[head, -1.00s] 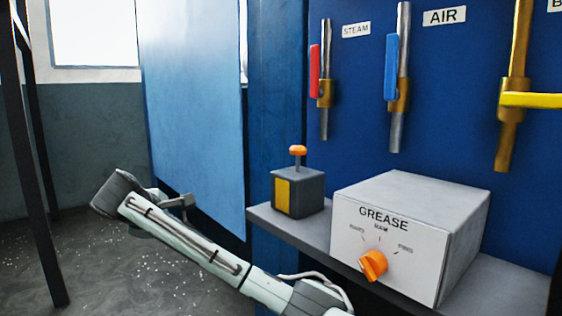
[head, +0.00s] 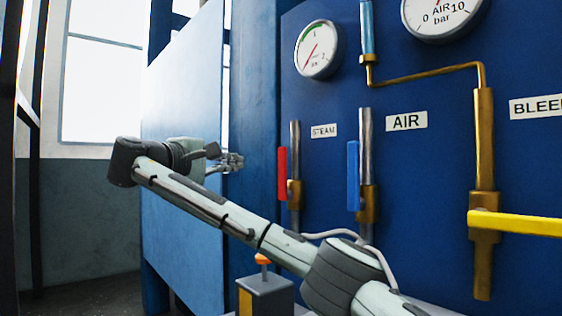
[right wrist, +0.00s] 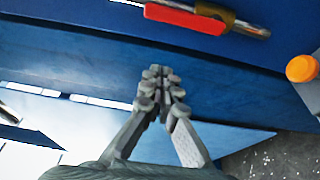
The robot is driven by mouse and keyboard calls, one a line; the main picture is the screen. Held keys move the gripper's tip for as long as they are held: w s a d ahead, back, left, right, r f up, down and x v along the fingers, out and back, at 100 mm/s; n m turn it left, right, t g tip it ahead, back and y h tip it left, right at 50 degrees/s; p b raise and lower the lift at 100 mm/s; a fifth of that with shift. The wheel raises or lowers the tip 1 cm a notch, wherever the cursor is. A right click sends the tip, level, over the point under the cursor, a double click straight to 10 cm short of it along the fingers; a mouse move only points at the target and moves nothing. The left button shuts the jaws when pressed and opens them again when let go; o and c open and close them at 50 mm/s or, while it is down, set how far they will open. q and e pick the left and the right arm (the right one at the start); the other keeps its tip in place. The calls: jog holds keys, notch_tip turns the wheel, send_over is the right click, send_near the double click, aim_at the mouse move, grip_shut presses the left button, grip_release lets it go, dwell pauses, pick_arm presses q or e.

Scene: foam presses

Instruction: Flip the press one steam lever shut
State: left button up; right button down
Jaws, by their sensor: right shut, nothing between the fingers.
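The steam lever is a red handle (head: 283,174) on a brass valve under the STEAM label (head: 324,131) in the head view. It stands upright, in line with its pipe. The red handle also shows at the top of the right wrist view (right wrist: 186,17). My right gripper (head: 240,161) is shut and empty. It is to the left of the red handle, a little above its middle in the picture, and apart from it. Its closed fingers (right wrist: 161,75) show in the right wrist view, below the red handle. My left gripper is not in view.
A blue upright lever (head: 353,175) under AIR and a yellow sideways lever (head: 515,223) stand to the right. Gauges (head: 318,49) sit above. A box with an orange button (head: 263,259) is below my right arm. A blue panel (head: 185,160) stands behind the gripper.

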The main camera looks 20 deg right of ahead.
aim_at(282, 174)
jog(key=shift+a, duration=0.1)
jog(key=p+x, duration=0.3)
jog(key=x, duration=0.7)
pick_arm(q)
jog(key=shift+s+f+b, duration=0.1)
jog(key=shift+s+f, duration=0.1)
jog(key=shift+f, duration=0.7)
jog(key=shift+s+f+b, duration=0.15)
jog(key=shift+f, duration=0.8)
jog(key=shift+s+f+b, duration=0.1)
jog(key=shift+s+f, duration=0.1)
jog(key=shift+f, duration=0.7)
pick_arm(e)
jog(key=shift+s+d, duration=0.25)
jog(key=shift+s, duration=0.4)
jog(key=shift+s+d, duration=0.25)
jog(key=shift+s, duration=0.35)
jog(key=shift+s+d, duration=0.2)
jog(key=shift+s, duration=0.45)
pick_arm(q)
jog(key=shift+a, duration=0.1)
pick_arm(e)
jog(key=shift+d+f, duration=0.1)
